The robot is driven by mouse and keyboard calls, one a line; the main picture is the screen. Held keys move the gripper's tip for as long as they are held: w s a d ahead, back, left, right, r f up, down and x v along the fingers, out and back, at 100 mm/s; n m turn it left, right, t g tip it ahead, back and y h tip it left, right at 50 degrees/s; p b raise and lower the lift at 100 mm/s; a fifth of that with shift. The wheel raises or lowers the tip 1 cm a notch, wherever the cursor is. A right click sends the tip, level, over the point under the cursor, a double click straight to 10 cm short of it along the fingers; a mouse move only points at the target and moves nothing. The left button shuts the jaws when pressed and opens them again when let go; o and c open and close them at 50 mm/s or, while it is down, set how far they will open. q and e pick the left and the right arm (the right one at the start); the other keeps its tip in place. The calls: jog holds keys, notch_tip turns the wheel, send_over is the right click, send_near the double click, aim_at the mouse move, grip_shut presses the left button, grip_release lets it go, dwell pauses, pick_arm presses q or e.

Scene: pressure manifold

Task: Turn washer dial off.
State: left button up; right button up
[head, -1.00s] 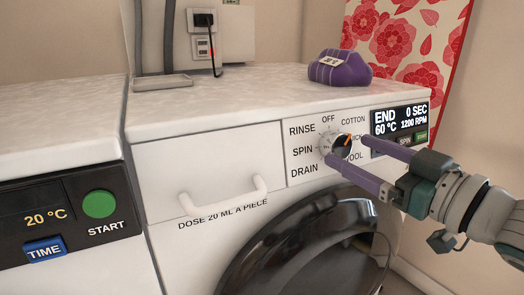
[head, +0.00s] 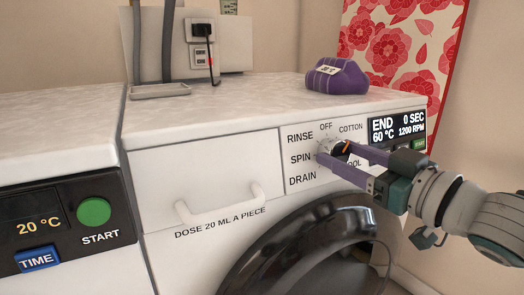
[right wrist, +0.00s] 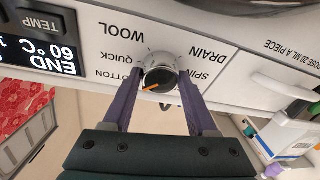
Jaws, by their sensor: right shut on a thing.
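The washer dial (head: 337,148) is a round silver and black knob with an orange mark, on the white washer's front panel. OFF (head: 326,126) is printed above it, with COTTON at upper right and RINSE, SPIN and DRAIN on the left. My right gripper (head: 333,151) has its two purple fingers on either side of the dial, shut on it. The fingers partly hide the dial and the labels on its right. In the right wrist view, the dial (right wrist: 159,77) sits between the fingertips, its orange mark towards the COTTON side. My left gripper is not in view.
The display (head: 397,124) reads END, 0 SEC, 60 °C. A drawer handle (head: 221,205) juts out left of the dial, and the dark round door (head: 300,250) is below. A purple bag (head: 337,77) sits on top. A second machine with a green START button (head: 94,212) stands left.

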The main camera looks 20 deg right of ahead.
jog(key=c, duration=0.5)
jog(key=shift+c, duration=0.2)
jog(key=shift+r+n+p, duration=0.1)
jog(key=shift+n+p, duration=0.2)
jog(key=shift+n, duration=0.2)
jog(key=n+g+y+p, duration=0.1)
jog(key=n+p, duration=0.1)
jog(key=n, duration=0.2)
jog(key=shift+r, duration=0.1)
jog(key=n+y+p, duration=0.1)
jog(key=n, duration=0.3)
jog(key=shift+g+p, duration=0.3)
jog(key=shift+g, duration=0.1)
jog(key=shift+n, duration=0.5)
